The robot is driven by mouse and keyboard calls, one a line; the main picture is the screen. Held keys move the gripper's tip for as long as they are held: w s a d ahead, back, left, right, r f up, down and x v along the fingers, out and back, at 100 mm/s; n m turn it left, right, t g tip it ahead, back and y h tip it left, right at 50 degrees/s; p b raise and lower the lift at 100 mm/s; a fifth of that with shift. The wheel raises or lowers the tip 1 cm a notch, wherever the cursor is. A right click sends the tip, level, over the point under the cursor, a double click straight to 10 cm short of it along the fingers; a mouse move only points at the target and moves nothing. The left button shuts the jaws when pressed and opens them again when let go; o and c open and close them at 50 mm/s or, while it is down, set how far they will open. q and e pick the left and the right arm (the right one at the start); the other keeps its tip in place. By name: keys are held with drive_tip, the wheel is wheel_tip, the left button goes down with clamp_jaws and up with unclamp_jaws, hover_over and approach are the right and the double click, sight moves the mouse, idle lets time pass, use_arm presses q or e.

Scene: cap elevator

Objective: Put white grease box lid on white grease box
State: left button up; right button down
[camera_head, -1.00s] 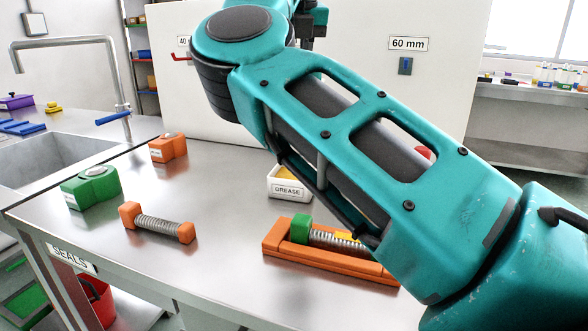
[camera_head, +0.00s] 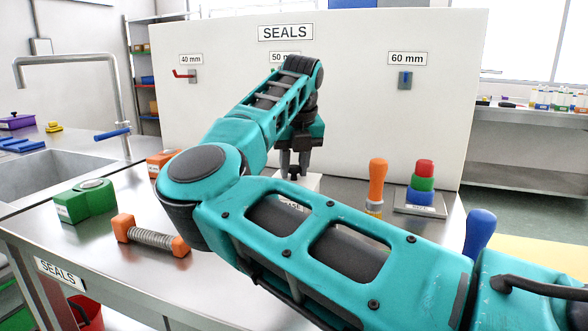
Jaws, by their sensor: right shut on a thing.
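My right gripper (camera_head: 294,166) is at the middle of the bench, pointing down. Its fingers are shut on a small dark part at the top of a white piece, which looks like the white grease box lid (camera_head: 312,181). The white grease box (camera_head: 291,206) is mostly hidden behind my right arm; a bit of its label shows through an opening in the arm. The lid is at or just above the box's top; I cannot tell whether they touch. My left gripper is not in view.
A green block (camera_head: 70,207), an orange block (camera_head: 157,158) and an orange-ended spring (camera_head: 150,238) are at left. An orange-handled tool (camera_head: 376,182), a ring stack (camera_head: 422,185) and a blue handle (camera_head: 480,230) are at right. The SEALS panel (camera_head: 230,90) stands behind.

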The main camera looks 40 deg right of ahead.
sight(298, 186)
drive_tip(key=shift+f, duration=0.1)
drive_tip(key=shift+f, duration=0.15)
drive_tip(key=c, duration=1.3)
unclamp_jaws()
drive_tip(key=o, duration=0.5)
drive_tip(key=shift+r, duration=0.3)
drive_tip(key=p+v, duration=0.2)
drive_tip(key=v, duration=1)
drive_tip(key=shift+f, duration=0.1)
